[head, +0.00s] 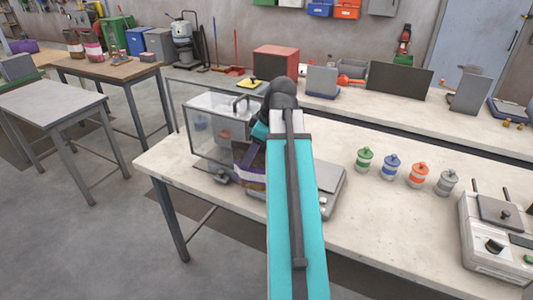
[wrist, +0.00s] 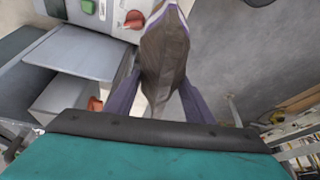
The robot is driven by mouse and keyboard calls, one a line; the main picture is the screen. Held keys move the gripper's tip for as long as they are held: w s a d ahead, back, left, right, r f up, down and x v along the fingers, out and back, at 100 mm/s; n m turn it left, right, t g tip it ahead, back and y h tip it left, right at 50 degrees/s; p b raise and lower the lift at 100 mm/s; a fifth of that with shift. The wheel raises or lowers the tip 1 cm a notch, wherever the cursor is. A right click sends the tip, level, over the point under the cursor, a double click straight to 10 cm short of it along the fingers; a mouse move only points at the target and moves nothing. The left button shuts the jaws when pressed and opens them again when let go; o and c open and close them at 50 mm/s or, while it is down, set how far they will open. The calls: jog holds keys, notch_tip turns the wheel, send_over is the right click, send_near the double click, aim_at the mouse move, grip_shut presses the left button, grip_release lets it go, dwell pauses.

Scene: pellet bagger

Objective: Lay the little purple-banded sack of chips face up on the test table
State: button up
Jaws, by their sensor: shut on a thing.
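The small sack of brown chips (head: 247,158) has a purple band. In the head view it shows just left of my arm, upright or nearly so, over the pale bench (head: 390,225), partly hidden by the arm. In the wrist view the brown sack (wrist: 165,50) stands between the fingers of my gripper (wrist: 163,92), which is shut on it. The head view mostly hides the gripper behind my arm. I cannot tell whether the sack touches anything below. A bare grey-topped table (head: 50,100) stands at the left; no label shows which is the test table.
A clear-walled box (head: 215,130) stands behind the sack, and a flat grey device (head: 330,180) right of my arm. Several lidded jars (head: 390,167) and a control unit (head: 495,235) stand further right. A wooden table (head: 110,65) with sacks is behind. Open floor lies left.

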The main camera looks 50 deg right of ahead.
jog(key=w+a+m, duration=0.2)
jog(key=w+a, duration=0.3)
jog(key=a, duration=0.6)
jog(key=w+a+m+h, duration=0.1)
jog(key=w+a, duration=0.3)
jog(key=a, duration=0.7)
jog(key=w+a+m+h, duration=0.1)
jog(key=w+a, duration=0.4)
jog(key=a, duration=0.6)
jog(key=shift+w+a+f+m+t, duration=0.15)
jog(key=shift+w+a+m+t, duration=0.2)
jog(key=shift+m, duration=0.45)
jog(key=shift+s, duration=0.1)
